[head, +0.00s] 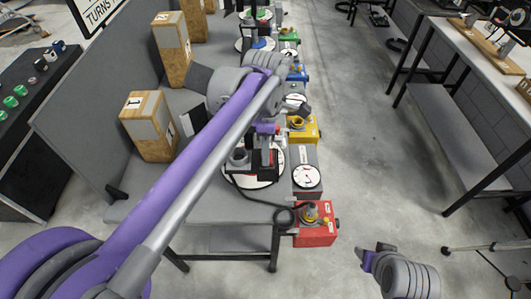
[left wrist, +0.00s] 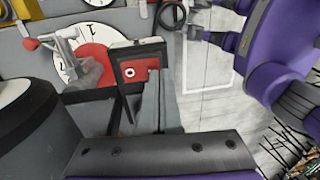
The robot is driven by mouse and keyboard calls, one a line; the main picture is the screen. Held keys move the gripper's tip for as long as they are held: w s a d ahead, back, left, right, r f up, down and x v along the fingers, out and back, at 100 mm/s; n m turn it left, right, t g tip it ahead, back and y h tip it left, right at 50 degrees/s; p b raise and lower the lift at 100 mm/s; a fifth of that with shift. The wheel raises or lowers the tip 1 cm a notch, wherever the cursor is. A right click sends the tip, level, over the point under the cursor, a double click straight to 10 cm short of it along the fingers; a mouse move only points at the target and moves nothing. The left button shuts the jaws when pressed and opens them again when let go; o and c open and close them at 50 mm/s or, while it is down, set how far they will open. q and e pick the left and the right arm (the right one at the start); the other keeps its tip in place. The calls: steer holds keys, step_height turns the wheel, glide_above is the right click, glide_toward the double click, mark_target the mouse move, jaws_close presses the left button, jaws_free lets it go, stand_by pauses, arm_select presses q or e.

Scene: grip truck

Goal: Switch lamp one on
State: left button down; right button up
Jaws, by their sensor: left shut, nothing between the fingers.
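My left arm reaches across from the lower left, and its gripper (head: 266,150) points down over the table's right edge, shut and empty. It is close to a white round dial plate (head: 262,178) with a dark clamp-like fixture. In the left wrist view the gripper fingers (left wrist: 155,100) are near a red block with a white ring (left wrist: 129,72) and a numbered white dial (left wrist: 95,20). A red box (head: 316,232) with a yellowish knob stands at the near edge, and a yellow box (head: 302,130) is farther back. I cannot tell which one is lamp one. Part of my right arm shows at the lower right; its fingers are unclear.
Several dial-and-box stations line the grey table (head: 165,212). A wooden block marked 1 (head: 147,115) stands left of the arm. A dark cable runs to the red box. The floor (head: 385,170) to the right is open, up to another bench (head: 490,50).

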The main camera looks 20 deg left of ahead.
arm_select(q)
steer(key=shift+s+f+t, duration=0.1)
steer(key=shift+f+t, duration=0.2)
steer(key=shift+w+a+r, duration=0.2)
steer(key=shift+w+r, duration=0.15)
steer(key=shift+w, duration=0.4)
steer(key=shift+r, duration=0.15)
